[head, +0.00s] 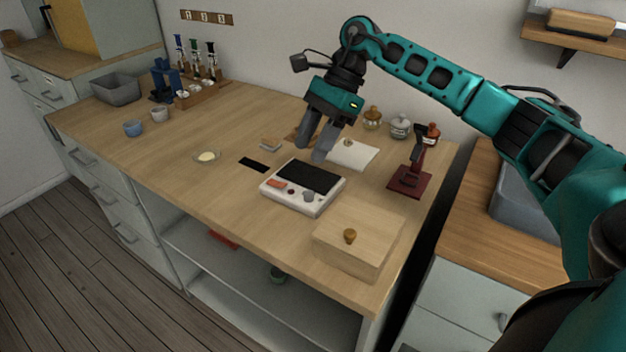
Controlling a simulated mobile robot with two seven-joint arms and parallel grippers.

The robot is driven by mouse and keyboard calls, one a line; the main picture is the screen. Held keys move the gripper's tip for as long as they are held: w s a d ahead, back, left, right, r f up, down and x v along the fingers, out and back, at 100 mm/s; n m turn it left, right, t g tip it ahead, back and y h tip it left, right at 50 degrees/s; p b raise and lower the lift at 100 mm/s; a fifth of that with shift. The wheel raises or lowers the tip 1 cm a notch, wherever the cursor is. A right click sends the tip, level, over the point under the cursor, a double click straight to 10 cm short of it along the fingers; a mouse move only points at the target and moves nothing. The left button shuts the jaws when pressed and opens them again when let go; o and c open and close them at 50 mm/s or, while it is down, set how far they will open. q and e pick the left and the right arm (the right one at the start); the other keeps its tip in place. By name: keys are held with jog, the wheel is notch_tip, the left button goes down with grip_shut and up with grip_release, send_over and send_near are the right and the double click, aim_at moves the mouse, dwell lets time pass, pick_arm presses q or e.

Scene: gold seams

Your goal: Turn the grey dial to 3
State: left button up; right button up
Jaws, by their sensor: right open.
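A white box-shaped device (318,209) with a dark top plate (309,177) stands near the middle of the wooden table. On its sloping front are an orange-red part (277,183), a small dark red knob (292,191) and a round grey dial (309,197). The dial's marks are too small to read, so its setting cannot be told. My right gripper (315,144) is open and empty, pointing down. It hangs above and behind the device, apart from the dial. My left gripper is out of view.
A wooden box with a knob (358,240) stands close in front and right of the device. A dark red stand (408,181) is to the right. A white pad (352,154) and jars (400,127) lie behind. The table's left middle is mostly clear.

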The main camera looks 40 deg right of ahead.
aim_at(310, 192)
jog(key=d+r+h, duration=0.1)
jog(key=d+h, duration=0.1)
jog(key=d, duration=0.3)
jog(key=shift+y, duration=0.3)
jog(key=b+x, duration=0.1)
jog(key=x, duration=1.1)
jog(key=shift+s+a+f, duration=0.15)
jog(key=shift+a, duration=0.15)
grip_shut()
